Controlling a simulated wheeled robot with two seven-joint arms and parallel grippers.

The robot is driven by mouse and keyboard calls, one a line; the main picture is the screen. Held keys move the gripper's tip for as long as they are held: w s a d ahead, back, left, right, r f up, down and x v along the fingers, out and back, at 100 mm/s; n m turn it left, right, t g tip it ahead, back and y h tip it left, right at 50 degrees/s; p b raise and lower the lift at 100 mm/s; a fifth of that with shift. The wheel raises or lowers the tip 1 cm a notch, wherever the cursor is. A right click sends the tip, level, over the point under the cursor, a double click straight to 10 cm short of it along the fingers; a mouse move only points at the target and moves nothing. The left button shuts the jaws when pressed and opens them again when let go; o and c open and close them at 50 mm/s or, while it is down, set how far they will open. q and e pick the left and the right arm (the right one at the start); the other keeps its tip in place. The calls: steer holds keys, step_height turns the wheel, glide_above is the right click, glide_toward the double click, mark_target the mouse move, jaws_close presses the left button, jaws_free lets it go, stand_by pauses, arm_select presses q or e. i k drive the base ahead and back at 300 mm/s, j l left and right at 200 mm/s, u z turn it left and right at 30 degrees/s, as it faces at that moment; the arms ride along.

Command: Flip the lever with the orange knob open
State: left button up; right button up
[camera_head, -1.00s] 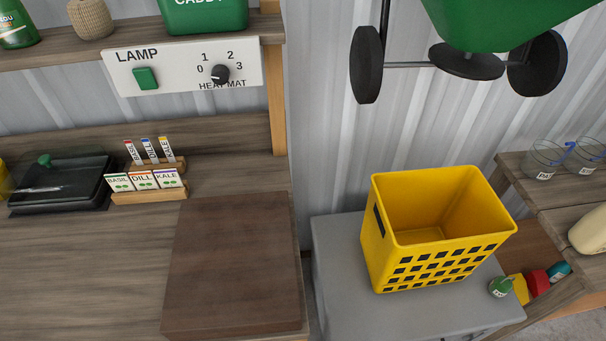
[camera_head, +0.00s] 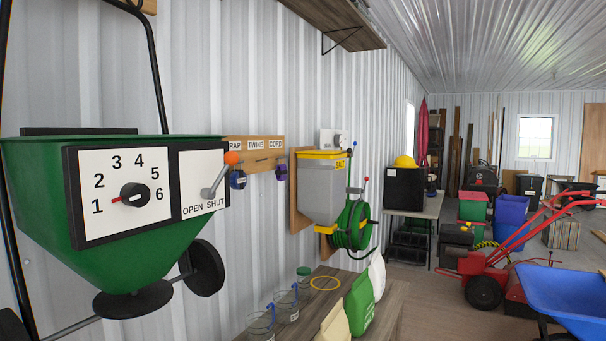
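The lever with the orange knob (camera_head: 231,158) is on a white panel (camera_head: 203,184) marked OPEN on the left and SHUT on the right. Its grey arm leans up and to the right, toward the SHUT side. The panel is on the front of a green spreader hopper (camera_head: 120,262) hanging at the left. Beside it is a dial (camera_head: 134,195) numbered 1 to 6, its red pointer toward 1. Neither of my grippers is in view.
Below right, a wooden bench (camera_head: 388,318) holds clear cups, a yellow ring (camera_head: 325,283) and bags. A salt bin (camera_head: 322,188) and a green hose reel (camera_head: 352,226) are on the wall. A red tiller (camera_head: 486,268) and blue wheelbarrow (camera_head: 570,300) stand on the floor at right.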

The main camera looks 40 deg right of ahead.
mark_target(231, 158)
steer(key=z, duration=0.75)
